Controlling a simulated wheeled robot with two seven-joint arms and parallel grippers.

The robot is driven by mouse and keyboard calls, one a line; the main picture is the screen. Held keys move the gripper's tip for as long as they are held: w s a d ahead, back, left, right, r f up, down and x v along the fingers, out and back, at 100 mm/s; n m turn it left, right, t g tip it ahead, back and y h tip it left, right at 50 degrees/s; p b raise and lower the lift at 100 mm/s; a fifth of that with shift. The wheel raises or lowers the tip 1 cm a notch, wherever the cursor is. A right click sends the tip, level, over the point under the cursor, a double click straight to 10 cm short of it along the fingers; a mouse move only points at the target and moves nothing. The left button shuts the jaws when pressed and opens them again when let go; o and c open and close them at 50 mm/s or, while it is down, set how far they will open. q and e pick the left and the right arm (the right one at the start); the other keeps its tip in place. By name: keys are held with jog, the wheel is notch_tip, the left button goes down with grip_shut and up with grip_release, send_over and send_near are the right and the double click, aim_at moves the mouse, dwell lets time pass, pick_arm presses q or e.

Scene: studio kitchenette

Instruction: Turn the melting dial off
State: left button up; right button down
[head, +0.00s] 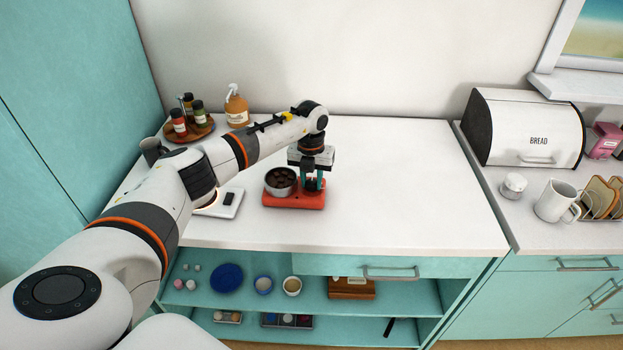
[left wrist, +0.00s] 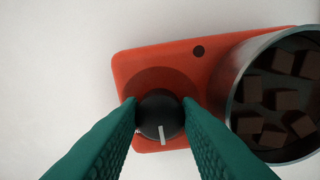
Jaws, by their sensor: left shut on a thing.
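The red melting unit (head: 290,203) stands on the white counter, and its red body (left wrist: 128,68) fills the middle of the left wrist view. A metal pot (head: 270,192) with brown chocolate cubes sits on it; its wall (left wrist: 232,88) shows at the right in the wrist view. The dark round dial (left wrist: 160,112) has a white line that points toward the bottom of the wrist view. My left gripper (head: 313,183) points down over the dial, its teal fingers (left wrist: 163,108) shut on the dial's two sides. My right gripper is not in view.
A white scale (head: 228,203) lies left of the melting unit. Bottles on a round wooden tray (head: 200,133) and a pump bottle (head: 237,107) stand at the back left. The counter right of the unit is clear up to the bread box (head: 525,135).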

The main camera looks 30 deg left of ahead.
aim_at(311, 182)
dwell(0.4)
pick_arm(q)
jog(key=o, duration=1)
notch_tip(311, 182, up, 12)
jog(key=b, duration=0.3)
jog(key=shift+a+b, duration=0.1)
jog(key=shift+b, duration=0.2)
